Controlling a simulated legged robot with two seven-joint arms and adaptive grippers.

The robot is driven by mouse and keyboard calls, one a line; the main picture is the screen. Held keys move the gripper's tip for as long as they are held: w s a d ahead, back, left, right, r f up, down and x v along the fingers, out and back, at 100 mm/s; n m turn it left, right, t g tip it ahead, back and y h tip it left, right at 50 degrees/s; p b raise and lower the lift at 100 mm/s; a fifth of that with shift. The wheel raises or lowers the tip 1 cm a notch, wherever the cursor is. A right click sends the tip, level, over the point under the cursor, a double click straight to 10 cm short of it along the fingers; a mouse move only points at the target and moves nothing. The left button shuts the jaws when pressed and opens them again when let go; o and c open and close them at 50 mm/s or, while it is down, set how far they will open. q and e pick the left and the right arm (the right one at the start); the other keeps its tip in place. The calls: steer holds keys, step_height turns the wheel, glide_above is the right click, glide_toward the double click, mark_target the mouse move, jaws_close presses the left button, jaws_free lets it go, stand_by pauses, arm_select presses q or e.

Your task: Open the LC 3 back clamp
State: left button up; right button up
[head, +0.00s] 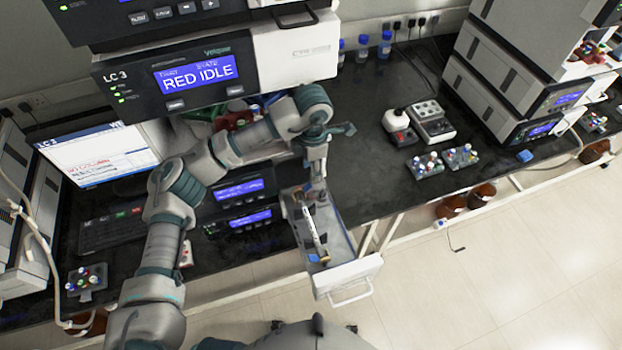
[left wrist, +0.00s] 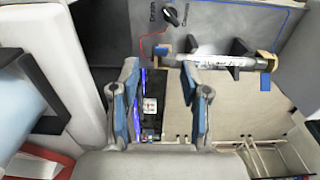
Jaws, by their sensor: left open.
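The LC 3 unit (head: 196,75) has a screen reading "RED IDLE". Its tray (head: 345,240) is pulled out below and holds a slim column (head: 312,228) lying lengthwise. In the left wrist view the column (left wrist: 222,63) lies across dark clamps: the back clamp (left wrist: 190,45) at its left end, another clamp (left wrist: 240,46) farther right. My left gripper (head: 317,190) is over the back part of the tray, its fingers apart and empty. In the left wrist view, the right finger of my left gripper (left wrist: 160,75) is near the column's back end; contact cannot be told. My right gripper is not in view.
A knob (left wrist: 170,16) marked Drain and Column is on the panel beyond the column. The tray's front has a handle (head: 350,293). A monitor (head: 97,155) stands to the left. Vial racks (head: 427,165) and an instrument (head: 432,121) stand on the bench to the right.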

arm_select(q)
step_height(320, 180, up, 4)
steer(key=shift+d+f, duration=0.1)
stand_by(0.6)
